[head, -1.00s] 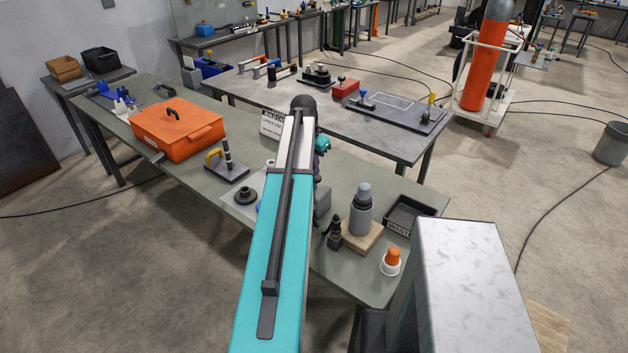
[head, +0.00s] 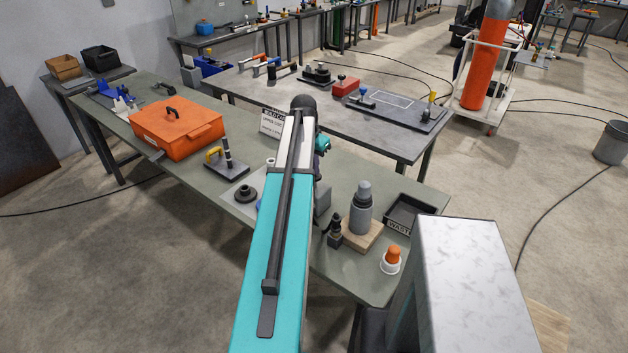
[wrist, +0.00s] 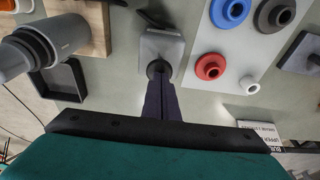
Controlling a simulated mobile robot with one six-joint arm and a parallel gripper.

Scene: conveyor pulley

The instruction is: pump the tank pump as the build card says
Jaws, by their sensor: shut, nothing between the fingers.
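In the wrist view a grey block (wrist: 174,46) with a round black knob stands straight ahead of my gripper (wrist: 159,76); it looks like the tank pump. My gripper's dark fingers are shut and empty, their tips at the knob. I cannot tell whether they touch it or are just above it. In the head view part of the grey block (head: 323,202) shows beside my arm, which hides my gripper. The build card (head: 271,122) stands on the bench behind my arm; it also shows in the wrist view (wrist: 260,132), its text too small to read.
A pale board (wrist: 226,55) with red, blue and dark flanged rings lies right of the block in the wrist view. A grey bottle (head: 361,212) on a wooden base, a dark waste tray (head: 410,207) and an orange-topped white cup (head: 391,262) stand nearby. An orange case (head: 176,130) is further left.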

